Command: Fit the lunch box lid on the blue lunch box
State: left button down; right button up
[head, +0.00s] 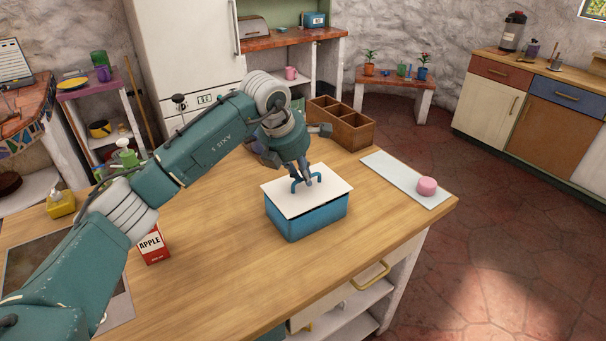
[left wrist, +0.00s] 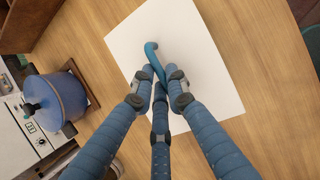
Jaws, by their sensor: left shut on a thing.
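The blue lunch box (head: 306,221) stands on the wooden counter. The white lunch box lid (head: 331,187), with a blue loop handle, lies over the top of the box. It looks roughly level, and I cannot tell whether it is fully seated. My left gripper (head: 303,180) comes down from above and is shut on the lid's handle. In the left wrist view the fingers (left wrist: 160,88) close around the blue handle (left wrist: 154,60) over the white lid (left wrist: 185,45); the box is hidden beneath it. My right gripper is not in view.
A wooden compartment crate (head: 345,126) stands behind the box. A pale board (head: 400,176) with a pink round item (head: 427,186) lies to the right. A red apple carton (head: 152,245) stands at left. The counter in front of the box is clear.

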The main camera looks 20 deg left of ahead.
pick_arm(q)
jog(key=shift+f+b, duration=0.4)
jog(key=shift+f, duration=0.15)
jog(key=c, duration=1.6)
grip_release()
jog(key=shift+c, duration=0.2)
jog(key=shift+r, duration=0.1)
jog(key=v, duration=1.2)
